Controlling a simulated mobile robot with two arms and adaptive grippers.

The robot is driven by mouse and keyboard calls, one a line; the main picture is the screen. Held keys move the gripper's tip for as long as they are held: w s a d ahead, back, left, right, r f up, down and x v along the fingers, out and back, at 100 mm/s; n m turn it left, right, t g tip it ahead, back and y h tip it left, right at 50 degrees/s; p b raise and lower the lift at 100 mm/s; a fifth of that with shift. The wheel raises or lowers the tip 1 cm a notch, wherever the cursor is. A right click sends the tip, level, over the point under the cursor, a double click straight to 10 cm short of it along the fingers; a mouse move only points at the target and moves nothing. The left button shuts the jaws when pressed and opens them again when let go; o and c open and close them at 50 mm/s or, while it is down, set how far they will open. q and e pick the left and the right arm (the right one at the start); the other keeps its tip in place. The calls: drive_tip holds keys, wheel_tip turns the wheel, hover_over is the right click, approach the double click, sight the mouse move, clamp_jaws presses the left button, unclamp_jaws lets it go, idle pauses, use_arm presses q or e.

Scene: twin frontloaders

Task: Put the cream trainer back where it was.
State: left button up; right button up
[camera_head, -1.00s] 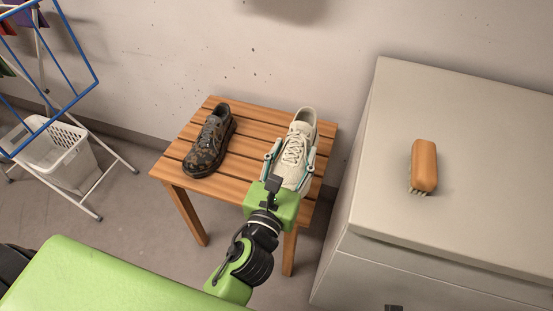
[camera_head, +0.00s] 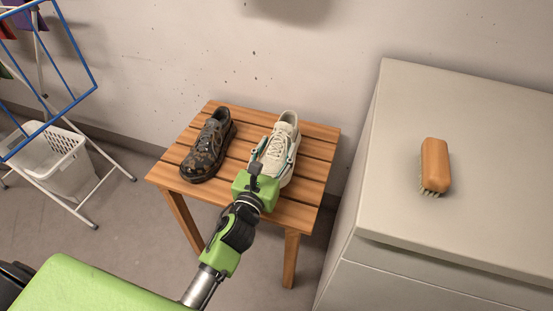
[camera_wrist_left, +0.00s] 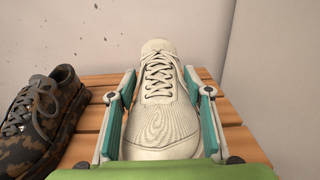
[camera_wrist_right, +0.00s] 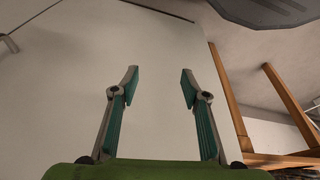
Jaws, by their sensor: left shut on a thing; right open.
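The cream trainer (camera_head: 283,137) is at the slatted wooden stool (camera_head: 318,150), right of a dark camouflage-patterned shoe (camera_head: 209,147). My left gripper (camera_head: 273,153) is shut on the cream trainer, one finger along each side. In the left wrist view the trainer (camera_wrist_left: 160,95) lies between the teal finger pads, laces up. Whether its sole touches the slats is hidden. The camouflage shoe (camera_wrist_left: 38,118) also shows there at left, apart from the gripper. My right gripper (camera_wrist_right: 160,85) shows only in its wrist view, open and empty, facing a pale surface.
A pale cabinet (camera_head: 440,110) stands right of the stool with a wooden brush (camera_head: 435,166) on top. At left are a blue and white drying rack (camera_head: 97,82) and a white basket (camera_head: 62,160). A wall (camera_head: 200,50) stands behind. Bare slats show right of the trainer.

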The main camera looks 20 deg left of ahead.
sight(268, 174)
use_arm(q)
wheel_tip(268, 174, down, 3)
drive_tip(key=shift+d+r+b, duration=0.1)
drive_tip(key=shift+r+b, duration=0.1)
drive_tip(key=shift+b, duration=0.25)
drive_tip(key=shift+f, duration=0.1)
drive_tip(key=o, duration=1.4)
drive_tip(key=shift+s, duration=0.1)
drive_tip(key=shift+o, duration=0.2)
use_arm(e)
drive_tip(key=shift+w+a+f+t, duration=0.15)
drive_tip(key=shift+w+f+t, duration=0.1)
drive_tip(key=shift+w, duration=0.35)
drive_tip(key=shift+w+a+f+t, duration=0.15)
drive_tip(key=shift+w+t, duration=0.1)
drive_tip(key=shift+w, duration=0.3)
use_arm(q)
drive_tip(key=s, duration=1.1)
drive_tip(key=shift+a, duration=0.2)
drive_tip(key=shift+s, duration=0.5)
